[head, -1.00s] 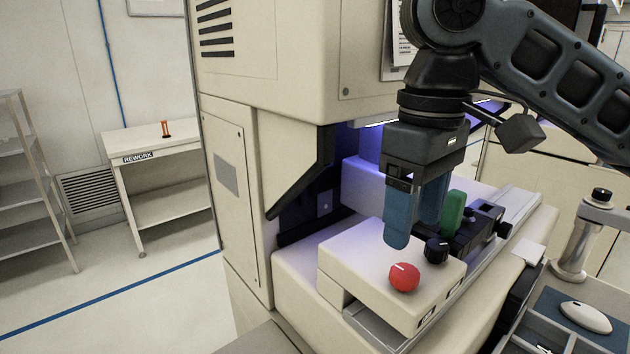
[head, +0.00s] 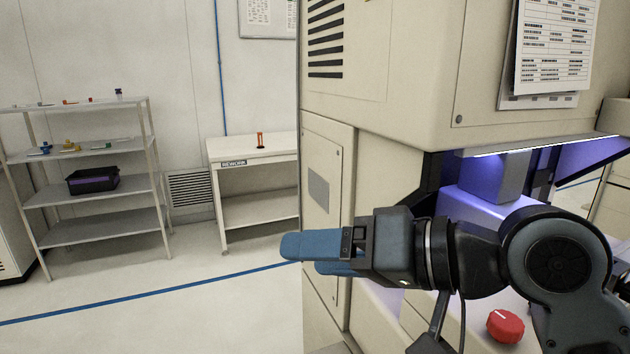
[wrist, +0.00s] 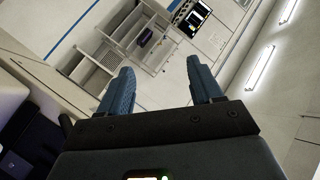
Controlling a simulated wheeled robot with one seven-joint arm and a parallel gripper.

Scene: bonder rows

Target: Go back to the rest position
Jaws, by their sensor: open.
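My gripper (head: 318,256) is raised in front of the cream bonder machine (head: 400,85) and points left in the head view. Its blue fingers are apart with nothing between them. The wrist view also shows the open fingers (wrist: 160,88), with the room's far wall and shelving beyond them. My arm is folded at the right of the head view, and it hides part of the machine's front. A red knob (head: 505,326) shows below my arm on the machine's lower deck.
A cream table marked REWORK (head: 270,150) carries a small orange-and-black item (head: 260,140). A metal shelf rack (head: 95,215) at the left holds a black bin (head: 93,180) and several small parts. The floor between the blue line (head: 150,301) and the rack is clear.

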